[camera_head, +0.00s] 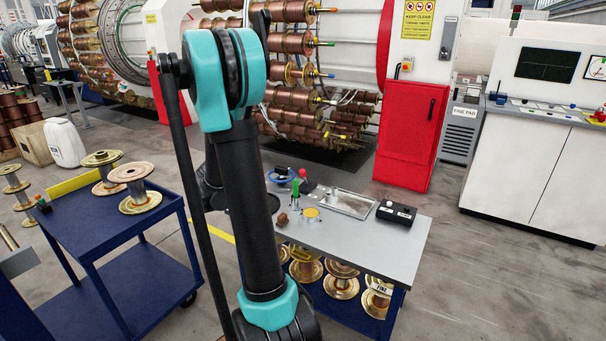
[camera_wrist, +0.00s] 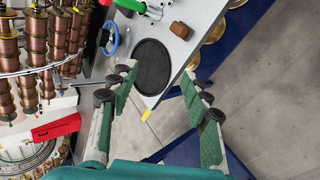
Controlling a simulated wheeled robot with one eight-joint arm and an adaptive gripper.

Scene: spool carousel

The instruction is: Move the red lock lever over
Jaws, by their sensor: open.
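The red lever (camera_head: 304,174) stands near the back of the grey bench top, just behind an upright green handle (camera_head: 296,188). In the wrist view only a bit of red (camera_wrist: 106,2) shows at the top edge, beside the green handle (camera_wrist: 131,5). My gripper (camera_wrist: 158,77) is open and empty. Its two green-padded fingers are wide apart, with the bench's round black pad in view between and beyond them. It is apart from the lever, which lies up and left of the fingers in the wrist view. In the head view my arm hides most of the gripper.
A blue handwheel (camera_wrist: 110,37) is beside the round black pad (camera_wrist: 152,67). A brown block (camera_wrist: 181,30), a metal tray (camera_head: 348,203) and a black box (camera_head: 396,212) are on the bench (camera_head: 375,240). A blue cart (camera_head: 100,225) with spools stands left. A red cabinet (camera_head: 408,135) is behind.

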